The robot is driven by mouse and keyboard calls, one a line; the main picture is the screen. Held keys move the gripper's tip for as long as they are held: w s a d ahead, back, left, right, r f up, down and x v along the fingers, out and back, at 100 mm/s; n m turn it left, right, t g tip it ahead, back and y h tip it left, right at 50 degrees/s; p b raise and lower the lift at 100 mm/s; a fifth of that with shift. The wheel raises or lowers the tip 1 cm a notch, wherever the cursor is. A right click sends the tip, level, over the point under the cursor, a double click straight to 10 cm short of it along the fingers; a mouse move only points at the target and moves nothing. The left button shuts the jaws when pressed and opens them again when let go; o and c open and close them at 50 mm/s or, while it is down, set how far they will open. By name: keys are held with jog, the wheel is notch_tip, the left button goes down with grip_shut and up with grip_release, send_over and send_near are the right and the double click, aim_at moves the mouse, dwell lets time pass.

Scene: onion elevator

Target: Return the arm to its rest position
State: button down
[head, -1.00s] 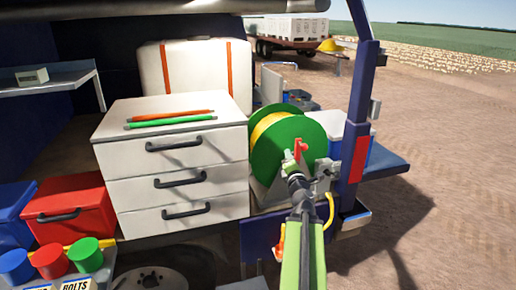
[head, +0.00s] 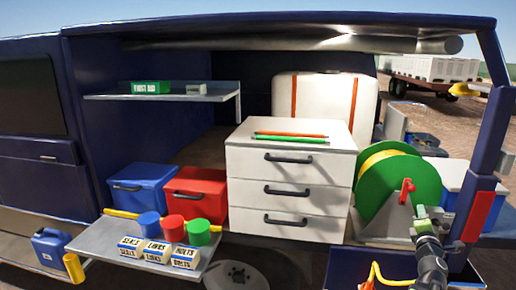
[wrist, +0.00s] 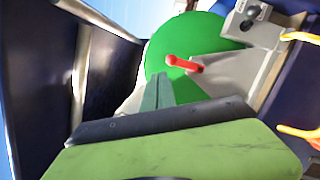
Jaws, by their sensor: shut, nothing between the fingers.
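My arm reaches in from the lower right in the head view, and my gripper (head: 421,212) is in front of the green reel (head: 417,172). In the wrist view my gripper (wrist: 165,78) is shut and empty, pointing toward the reel (wrist: 160,55). The reel's red crank handle (wrist: 184,64) is just beyond the fingertips in that view, and I see nothing held. In the head view the red handle (head: 406,190) is just above and left of my gripper. I cannot tell the exact gap between them.
A white drawer cabinet (head: 290,190) stands left of the reel. A blue van post (head: 487,150) is close on the right. An orange-yellow hose (head: 378,277) hangs below. Blue (head: 143,188) and red (head: 197,190) boxes sit at left.

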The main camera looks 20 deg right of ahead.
jog(key=w+a+n+t+y, duration=0.2)
jog(key=w+a+n+y, duration=0.2)
jog(key=w+a, duration=0.7)
jog(key=w+a+n+t+y, duration=0.1)
jog(key=w+a+n+y, duration=0.4)
jog(key=a, duration=0.9)
jog(key=w+a+f+n+g+y, duration=0.1)
jog(key=w+a+f+n+y, duration=0.15)
jog(key=a+n, duration=0.45)
jog(key=w+a+f+n+g+y, duration=0.1)
jog(key=a+f+n+y, duration=0.2)
jog(key=a, duration=0.9)
jog(key=w+a+f+n+g+y, duration=0.15)
jog(key=a+n+y, duration=0.3)
jog(key=a, duration=0.45)
jog(key=s+a+f+n+g, duration=0.4)
jog(key=a+f+n, duration=0.2)
jog(key=a+n, duration=0.15)
jog(key=s+a+f+n+g, duration=0.4)
jog(key=a+f+n, duration=0.25)
jog(key=n, duration=0.25)
jog(key=s+d+f+n+g+h, duration=0.6)
jog(key=s+d+n, duration=0.4)
jog(key=n, duration=0.6)
jog(key=shift+s+d+f+g+h, duration=0.2)
jog(key=shift+s+f+g+h, duration=0.25)
jog(key=shift+s, duration=0.75)
